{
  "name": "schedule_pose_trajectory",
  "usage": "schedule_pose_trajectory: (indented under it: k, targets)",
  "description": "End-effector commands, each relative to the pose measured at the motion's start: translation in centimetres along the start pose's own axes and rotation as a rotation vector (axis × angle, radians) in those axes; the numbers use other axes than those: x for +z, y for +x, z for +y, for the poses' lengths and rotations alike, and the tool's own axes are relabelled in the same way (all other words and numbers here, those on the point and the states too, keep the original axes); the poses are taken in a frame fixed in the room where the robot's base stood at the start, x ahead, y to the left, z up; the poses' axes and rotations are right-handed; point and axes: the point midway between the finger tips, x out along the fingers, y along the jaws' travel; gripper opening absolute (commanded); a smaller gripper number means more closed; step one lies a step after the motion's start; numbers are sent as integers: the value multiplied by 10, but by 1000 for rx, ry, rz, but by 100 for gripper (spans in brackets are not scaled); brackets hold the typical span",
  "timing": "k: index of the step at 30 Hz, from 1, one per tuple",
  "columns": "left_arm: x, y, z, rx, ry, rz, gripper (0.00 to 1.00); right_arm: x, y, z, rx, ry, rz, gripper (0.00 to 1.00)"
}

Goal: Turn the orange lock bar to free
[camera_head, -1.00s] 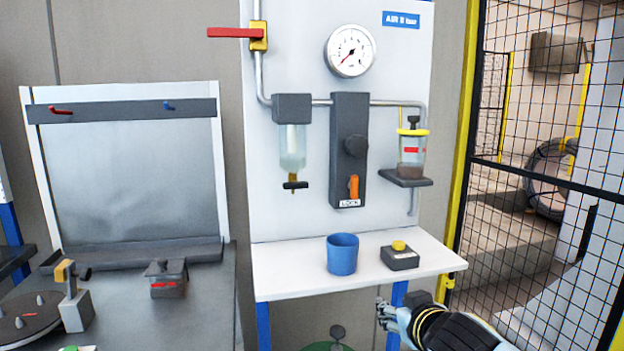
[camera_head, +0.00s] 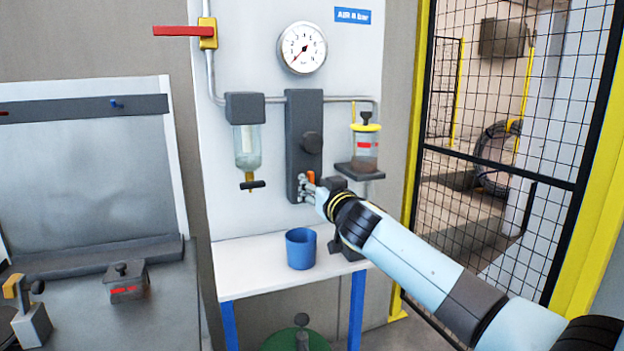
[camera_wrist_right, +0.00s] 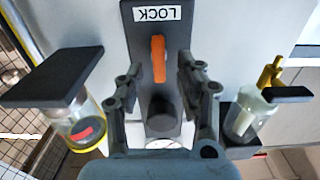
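The orange lock bar (camera_head: 311,177) sits low on the dark upright regulator plate (camera_head: 304,110). In the right wrist view the orange lock bar (camera_wrist_right: 158,58) lies along the plate's length, near a white LOCK label (camera_wrist_right: 157,14) that appears upside down. My right gripper (camera_head: 306,187) is at the plate's lower end and partly hides the bar and label in the head view. In the right wrist view its fingers (camera_wrist_right: 160,75) are open, one to each side of the bar, with gaps. I cannot tell the depth between fingertips and bar. My left gripper is not in view.
A round dark knob (camera_head: 312,142) is above the bar. A yellow-rimmed cup (camera_head: 365,150) on a bracket is close on the right, a clear filter bowl (camera_head: 247,148) on the left. A blue cup (camera_head: 301,248) stands on the white shelf (camera_head: 250,272) below.

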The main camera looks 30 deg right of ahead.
Motion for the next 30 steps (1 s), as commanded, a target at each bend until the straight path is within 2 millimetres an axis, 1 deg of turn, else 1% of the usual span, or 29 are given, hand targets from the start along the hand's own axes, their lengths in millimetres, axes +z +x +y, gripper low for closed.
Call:
schedule_pose_trajectory:
  k: [1,3,6,15,21,24,30]
  targets:
    - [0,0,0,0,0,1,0,-1,8,0,1,1,1,37]
    - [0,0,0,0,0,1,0,0,15,0,1,1,1,37]
    - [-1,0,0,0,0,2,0,0,22,0,0,0,0,37]
    - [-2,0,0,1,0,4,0,1,24,0,0,0,0,37]
    - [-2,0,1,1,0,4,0,1,24,0,0,0,-1,10]
    - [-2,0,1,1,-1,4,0,1,24,0,0,0,-1,0]
    - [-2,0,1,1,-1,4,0,1,23,0,0,-1,-1,0]
